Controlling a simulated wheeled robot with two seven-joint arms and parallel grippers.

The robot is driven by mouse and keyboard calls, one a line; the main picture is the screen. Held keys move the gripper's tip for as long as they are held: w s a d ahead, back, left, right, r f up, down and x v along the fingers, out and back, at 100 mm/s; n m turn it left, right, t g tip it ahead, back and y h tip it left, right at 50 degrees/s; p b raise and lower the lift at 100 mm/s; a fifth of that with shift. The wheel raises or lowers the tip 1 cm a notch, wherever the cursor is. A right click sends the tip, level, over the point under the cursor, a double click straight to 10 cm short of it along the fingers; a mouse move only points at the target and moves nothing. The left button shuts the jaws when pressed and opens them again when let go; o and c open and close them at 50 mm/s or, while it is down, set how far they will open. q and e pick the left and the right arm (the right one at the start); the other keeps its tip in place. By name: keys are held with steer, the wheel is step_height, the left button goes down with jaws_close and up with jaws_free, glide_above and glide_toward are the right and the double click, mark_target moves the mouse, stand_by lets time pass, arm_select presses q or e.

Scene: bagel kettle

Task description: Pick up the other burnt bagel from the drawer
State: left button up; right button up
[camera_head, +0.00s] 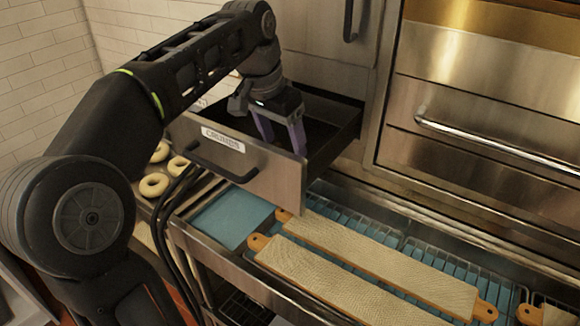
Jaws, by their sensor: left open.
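An open metal drawer (240,168) with a white label and dark handle sticks out from the cabinet at the upper middle. My left arm comes in from the left, and my left gripper (282,148) points down into the drawer, with its purple-tinted fingers apart. The drawer's dark inside shows only in part behind the front panel and gripper. No burnt bagel can be made out in it. My right gripper does not show.
Pale bagels (154,184) lie on a tray left of the drawer, partly behind my arm. A steel oven with a bar handle (490,143) stands at the right.

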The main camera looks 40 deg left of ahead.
arm_select(q)
steer(key=shift+x, duration=0.8)
steer(key=shift+f, duration=0.15)
steer(key=p+x, duration=0.1)
steer(key=x, duration=0.3)
steer(key=shift+w+f, duration=0.1)
steer(key=shift+f, duration=0.35)
steer(key=shift+c, duration=0.6)
steer(key=c, duration=0.9)
